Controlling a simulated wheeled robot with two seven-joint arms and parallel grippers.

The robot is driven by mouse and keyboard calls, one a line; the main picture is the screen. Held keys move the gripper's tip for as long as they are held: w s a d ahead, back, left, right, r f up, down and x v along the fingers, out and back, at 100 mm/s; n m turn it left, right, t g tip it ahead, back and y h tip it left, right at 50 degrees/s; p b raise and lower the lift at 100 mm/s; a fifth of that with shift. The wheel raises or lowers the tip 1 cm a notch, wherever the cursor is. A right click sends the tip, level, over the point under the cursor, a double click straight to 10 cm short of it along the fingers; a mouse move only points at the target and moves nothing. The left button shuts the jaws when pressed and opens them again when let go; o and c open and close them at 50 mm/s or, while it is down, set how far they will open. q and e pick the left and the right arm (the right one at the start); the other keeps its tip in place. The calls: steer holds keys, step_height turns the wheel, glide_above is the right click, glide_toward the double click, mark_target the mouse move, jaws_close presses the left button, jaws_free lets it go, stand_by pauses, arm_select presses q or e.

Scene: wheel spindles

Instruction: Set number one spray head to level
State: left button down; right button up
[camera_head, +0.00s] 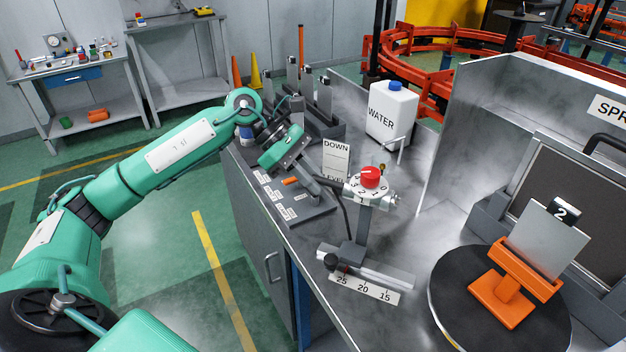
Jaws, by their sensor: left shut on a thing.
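A card reading DOWN at the top and LEVEL (336,160) lower down, its bottom partly covered, stands on the metal bench. Beside it is a low grey fixture with a tilted grey lever (312,186). My left gripper (297,160) reaches over the bench's left edge and is shut on the lever's upper end; its fingers largely hide the grip. A post with a red knob (370,177) and white numbered dial stands to the right, apart from the gripper. No number one mark on a spray head is readable. My right gripper is out of view.
White labels (270,189) lie by the fixture. A WATER jug (391,110) stands behind. A scale marked 25, 20, 15 (360,288) lies in front of the post. At right, a black turntable (447,305) bears an orange stand (500,292) with a plate tagged 2.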

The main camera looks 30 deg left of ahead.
arm_select(q)
steer(key=shift+f, duration=0.1)
steer(key=c, duration=1.4)
jaws_free()
steer(key=shift+a+r, duration=0.2)
steer(key=b+v, duration=0.2)
steer(key=v, duration=1.1)
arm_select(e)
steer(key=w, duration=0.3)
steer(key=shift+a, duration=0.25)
arm_select(q)
steer(key=shift+a, duration=0.15)
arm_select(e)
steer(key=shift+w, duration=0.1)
